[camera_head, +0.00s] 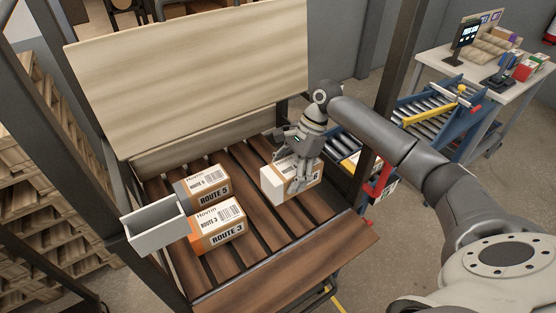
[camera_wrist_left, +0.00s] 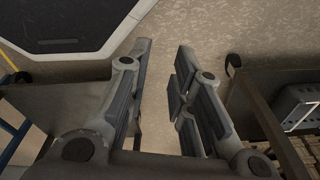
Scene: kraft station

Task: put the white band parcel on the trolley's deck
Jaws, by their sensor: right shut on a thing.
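The white band parcel (camera_head: 273,186) is a brown box with a white end and a label with a 6. It is at the right part of a brown slatted wooden deck (camera_head: 253,210). My right gripper (camera_head: 297,180) reaches down from above and is shut on it. I cannot tell whether the parcel's underside touches the slats. My left gripper (camera_wrist_left: 163,62) shows only in the left wrist view; its fingers are apart with nothing between them, above bare floor.
A Route 5 parcel (camera_head: 208,187) and a Route 3 parcel (camera_head: 222,226) sit on the deck's left half. A pale board (camera_head: 190,75) stands behind; a grey bin (camera_head: 155,226) is at the left. A blue roller conveyor (camera_head: 420,118) is at the right. Slats between the parcels are free.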

